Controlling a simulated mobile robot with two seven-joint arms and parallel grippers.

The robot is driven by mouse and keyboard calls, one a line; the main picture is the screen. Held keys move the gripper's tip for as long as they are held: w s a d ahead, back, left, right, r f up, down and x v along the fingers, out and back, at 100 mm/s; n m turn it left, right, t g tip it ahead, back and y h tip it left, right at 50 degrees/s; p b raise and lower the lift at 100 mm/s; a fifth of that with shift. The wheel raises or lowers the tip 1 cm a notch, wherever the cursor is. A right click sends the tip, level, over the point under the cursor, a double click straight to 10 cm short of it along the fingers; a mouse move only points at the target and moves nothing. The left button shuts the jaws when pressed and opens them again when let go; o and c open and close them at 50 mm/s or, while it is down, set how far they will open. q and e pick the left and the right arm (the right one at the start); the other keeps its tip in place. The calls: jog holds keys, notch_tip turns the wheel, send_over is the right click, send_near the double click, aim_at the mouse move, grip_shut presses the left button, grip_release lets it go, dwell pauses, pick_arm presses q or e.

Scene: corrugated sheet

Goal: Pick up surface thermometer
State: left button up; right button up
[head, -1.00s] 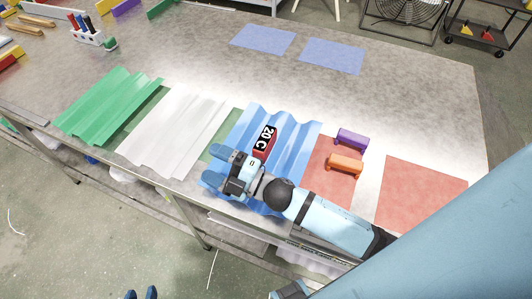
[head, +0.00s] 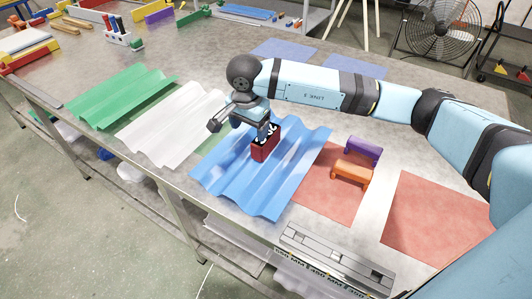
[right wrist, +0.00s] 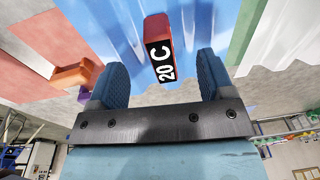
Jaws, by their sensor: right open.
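The surface thermometer (head: 265,148) is a small red block with a black face marked "20 C". It sits on the blue corrugated sheet (head: 240,178). My right gripper (head: 243,127) is above and beside it in the head view, its far finger partly covering the label. In the right wrist view the thermometer (right wrist: 158,40) lies ahead, in line with the gap between my open, empty fingers (right wrist: 162,80). Whether the fingers touch it I cannot tell. My left gripper is out of view.
An orange clamp-like block (head: 351,174) and a purple one (head: 363,150) stand on a red mat (head: 328,205) to the right. White (head: 175,125) and green (head: 120,95) corrugated sheets lie to the left. A grey slotted bar (head: 335,262) lies at the front edge.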

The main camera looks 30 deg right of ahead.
aim_at(267, 140)
jog(key=d, duration=0.1)
jog(key=w+d+r+h, duration=0.1)
jog(key=d, duration=0.1)
jog(key=d+h, duration=0.1)
jog(key=shift+w+d+r+t, duration=0.15)
jog(key=shift+w+r+t, duration=0.1)
jog(key=shift+w+t, duration=0.15)
jog(key=x, duration=1.3)
jog(key=shift+w, duration=0.1)
jog(key=shift+f+b, duration=0.25)
jog(key=shift+b, duration=0.15)
jog(key=c, duration=1.2)
jog(key=shift+r, duration=0.1)
jog(key=shift+c, duration=0.2)
